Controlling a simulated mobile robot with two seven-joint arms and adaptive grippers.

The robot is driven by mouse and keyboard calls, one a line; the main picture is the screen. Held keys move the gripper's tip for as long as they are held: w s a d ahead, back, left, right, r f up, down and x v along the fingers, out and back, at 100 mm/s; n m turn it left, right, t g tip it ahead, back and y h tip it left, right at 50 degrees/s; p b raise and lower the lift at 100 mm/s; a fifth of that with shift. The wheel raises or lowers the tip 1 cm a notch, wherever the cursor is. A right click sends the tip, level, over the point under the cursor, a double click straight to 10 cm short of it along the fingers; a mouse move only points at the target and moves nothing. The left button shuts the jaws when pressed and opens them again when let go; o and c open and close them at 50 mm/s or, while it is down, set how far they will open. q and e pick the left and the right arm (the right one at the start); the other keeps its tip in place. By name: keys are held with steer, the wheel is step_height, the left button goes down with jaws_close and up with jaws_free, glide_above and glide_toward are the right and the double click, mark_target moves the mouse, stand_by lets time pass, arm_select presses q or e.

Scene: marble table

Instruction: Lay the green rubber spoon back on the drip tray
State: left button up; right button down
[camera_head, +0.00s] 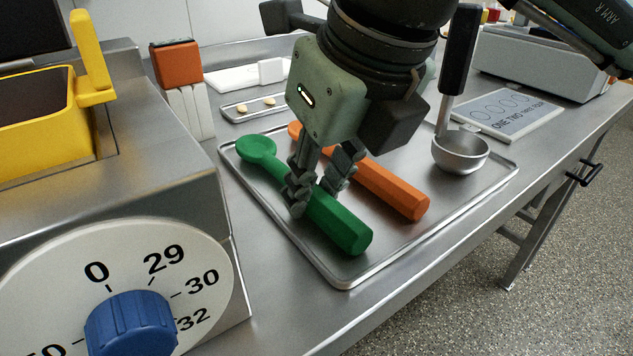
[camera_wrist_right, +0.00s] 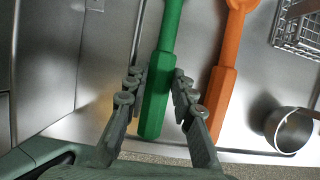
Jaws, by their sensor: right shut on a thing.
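The green rubber spoon (camera_head: 341,226) lies along the left side of the metal drip tray (camera_head: 455,193), its bowl toward the back and its thick handle toward the front. My right gripper (camera_head: 315,195) comes down from above and is shut on the spoon's handle. The wrist view shows the fingers on both sides of the green handle (camera_wrist_right: 155,100). The spoon is at or very close to the tray surface; I cannot tell whether it touches. My left gripper is not in view.
An orange spoon (camera_head: 395,188) lies on the tray just right of the green one. A steel ladle (camera_head: 461,152) with a black handle stands at the tray's right. A machine with a blue knob (camera_head: 130,325) is at the left. The tray's front right is clear.

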steer(key=c, duration=1.3)
jaws_free()
